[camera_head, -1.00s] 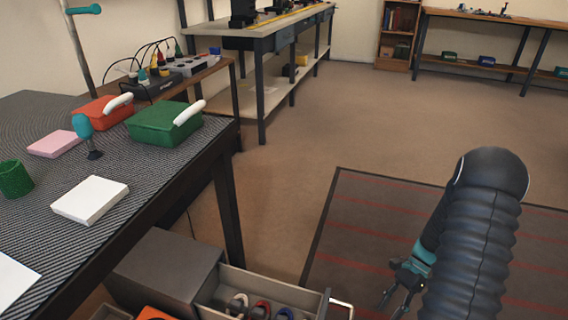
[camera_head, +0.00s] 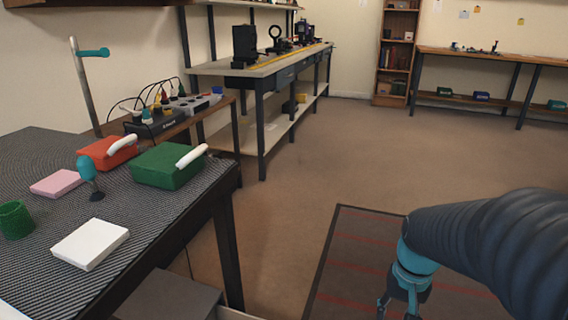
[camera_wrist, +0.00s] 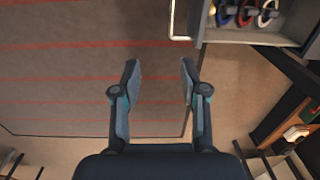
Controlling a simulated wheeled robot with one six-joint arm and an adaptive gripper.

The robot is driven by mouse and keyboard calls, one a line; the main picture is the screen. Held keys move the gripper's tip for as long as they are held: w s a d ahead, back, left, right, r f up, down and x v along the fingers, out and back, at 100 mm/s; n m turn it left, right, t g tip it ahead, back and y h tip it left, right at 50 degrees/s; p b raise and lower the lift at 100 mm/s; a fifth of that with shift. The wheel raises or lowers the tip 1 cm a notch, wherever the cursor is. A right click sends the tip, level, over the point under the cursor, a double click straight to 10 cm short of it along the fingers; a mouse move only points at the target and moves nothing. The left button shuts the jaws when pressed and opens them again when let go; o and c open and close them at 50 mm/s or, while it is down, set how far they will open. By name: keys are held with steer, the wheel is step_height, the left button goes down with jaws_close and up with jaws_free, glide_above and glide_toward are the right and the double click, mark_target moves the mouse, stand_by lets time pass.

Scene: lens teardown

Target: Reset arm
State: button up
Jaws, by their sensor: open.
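My gripper (camera_wrist: 160,85) shows in the wrist view with its two fingers apart and nothing between them. It hangs above the floor and the dark red-striped mat (camera_wrist: 60,75). In the head view my arm comes in from the right, and only part of my gripper (camera_head: 396,306) shows at the bottom edge. The mat also lies below it there (camera_head: 345,260).
The workbench (camera_head: 45,150) at left holds a green case (camera_head: 165,168), a red case (camera_head: 100,152), a white box (camera_head: 90,245) and a green cup (camera_head: 15,220). An open drawer (camera_wrist: 250,35) with coloured rings shows in the wrist view. Open floor lies ahead.

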steer(key=s+a+r+n+t, duration=0.1)
steer(key=s+a+r+t, duration=0.2)
steer(key=r, duration=0.3)
steer(key=s+a+r+n+t+p, duration=0.1)
steer(key=s+a+r+n+t, duration=0.1)
steer(key=r, duration=0.4)
steer(key=shift+s+a+r+t, duration=0.35)
steer(key=shift+s+a+t, duration=0.05)
steer(key=shift+s+a, duration=0.5)
